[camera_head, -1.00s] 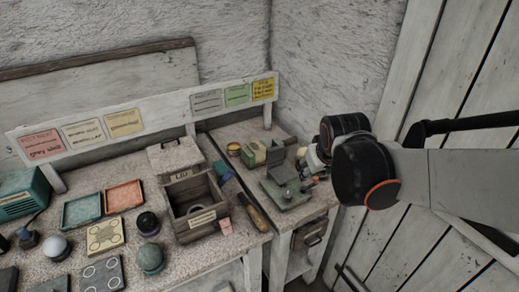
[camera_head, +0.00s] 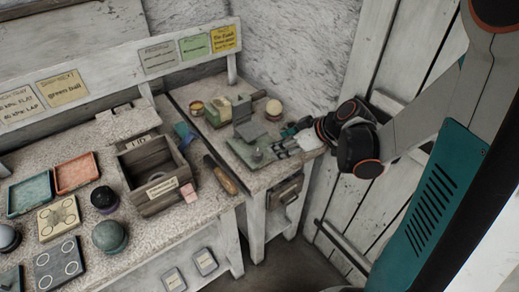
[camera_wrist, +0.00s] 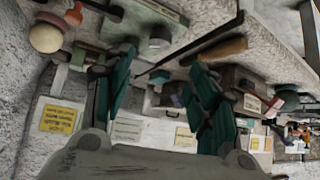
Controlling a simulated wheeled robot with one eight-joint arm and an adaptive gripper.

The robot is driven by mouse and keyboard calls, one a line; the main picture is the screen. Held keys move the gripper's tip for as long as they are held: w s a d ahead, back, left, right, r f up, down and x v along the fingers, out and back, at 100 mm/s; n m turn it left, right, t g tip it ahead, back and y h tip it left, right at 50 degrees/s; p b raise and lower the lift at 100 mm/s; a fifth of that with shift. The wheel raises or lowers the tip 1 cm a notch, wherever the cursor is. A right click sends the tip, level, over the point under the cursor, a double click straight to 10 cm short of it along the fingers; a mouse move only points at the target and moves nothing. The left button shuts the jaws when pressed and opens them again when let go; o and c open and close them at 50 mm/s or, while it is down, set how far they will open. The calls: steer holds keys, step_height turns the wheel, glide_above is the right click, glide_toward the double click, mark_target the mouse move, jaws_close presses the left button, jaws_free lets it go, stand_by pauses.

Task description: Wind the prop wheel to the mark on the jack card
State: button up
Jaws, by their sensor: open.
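A small green-based fixture (camera_head: 258,152) with a grey upright block stands on the right-hand bench. I take it for the jack; its wheel is too small to identify surely. In the wrist view a green plate (camera_wrist: 140,22) with a round dark-rimmed knob (camera_wrist: 159,36) lies beyond the fingers. My gripper (camera_head: 292,132) is beside the fixture's right side, and contact cannot be told. In the wrist view its teal fingers (camera_wrist: 160,65) are spread with nothing between them. A yellow card (camera_head: 225,39) hangs on the rail; I cannot tell which card is the jack card.
A pale ball (camera_head: 274,108) stands behind the fixture. A wooden-handled tool (camera_head: 220,176) lies left of it, near the wooden box (camera_head: 136,203). The left bench holds trays, including a red one (camera_head: 76,172), and dark and green balls. A plank wall stands right.

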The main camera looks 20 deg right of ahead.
mark_target(259, 152)
steer(key=b+x, duration=0.4)
steer(key=x, duration=0.8)
steer(key=shift+c, duration=0.3)
steer(key=c, duration=1)
